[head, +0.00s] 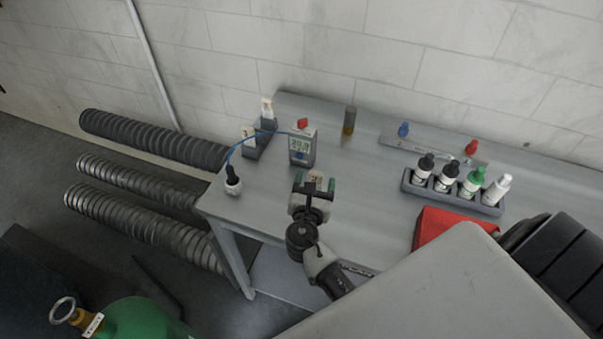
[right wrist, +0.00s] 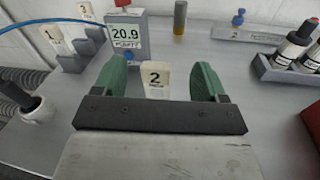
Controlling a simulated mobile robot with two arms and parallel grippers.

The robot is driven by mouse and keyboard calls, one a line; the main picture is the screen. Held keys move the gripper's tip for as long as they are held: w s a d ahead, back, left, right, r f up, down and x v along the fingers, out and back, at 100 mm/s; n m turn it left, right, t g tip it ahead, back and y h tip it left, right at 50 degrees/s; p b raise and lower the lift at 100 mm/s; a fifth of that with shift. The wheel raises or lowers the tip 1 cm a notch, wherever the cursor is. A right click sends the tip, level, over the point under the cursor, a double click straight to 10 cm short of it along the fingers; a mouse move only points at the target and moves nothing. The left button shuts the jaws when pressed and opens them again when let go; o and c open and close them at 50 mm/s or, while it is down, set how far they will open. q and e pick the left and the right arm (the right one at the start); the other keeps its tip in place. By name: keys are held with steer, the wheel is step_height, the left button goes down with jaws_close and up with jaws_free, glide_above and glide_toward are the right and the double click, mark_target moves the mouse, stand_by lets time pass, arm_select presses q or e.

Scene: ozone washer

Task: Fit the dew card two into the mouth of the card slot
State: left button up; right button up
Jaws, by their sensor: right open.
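The gripper is open, with a gap on both sides of the card; the card's lower end is hidden. In the head view the card (head: 315,177) shows small between the green fingertips of the right gripper (head: 314,186). I cannot tell which part is the card slot's mouth. My left gripper is not in view.
A rack (head: 456,198) of several bottles and a red object (head: 446,226) are right. The table (head: 355,180) is clear between.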

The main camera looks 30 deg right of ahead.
mark_target(314, 178)
steer(key=s+a+f+g, duration=0.2)
steer(key=a+g, duration=0.1)
steer(key=a, duration=0.1)
steer(key=shift+m, duration=0.3)
steer(key=b+x, duration=0.1)
steer(key=x, duration=0.4)
steer(key=shift+s+d+f, duration=0.1)
steer(key=shift+s+f, duration=0.05)
steer(key=shift+s, duration=0.05)
steer(key=shift+h, duration=0.3)
steer(key=b+x, duration=0.1)
steer(key=x, duration=0.2)
steer(key=b+x, duration=0.1)
steer(key=x, duration=0.1)
steer(key=shift+w+r+b, duration=0.25)
steer(key=shift+r+b, duration=0.05)
steer(key=shift+w+d, duration=0.25)
steer(key=shift+w, duration=0.1)
steer(key=shift+s+a, duration=0.1)
steer(key=shift+c, duration=1)
steer(key=c, duration=0.9)
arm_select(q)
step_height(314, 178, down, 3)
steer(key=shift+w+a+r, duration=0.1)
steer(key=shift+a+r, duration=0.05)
arm_select(e)
steer(key=shift+o, duration=0.2)
steer(key=shift+r, duration=0.15)
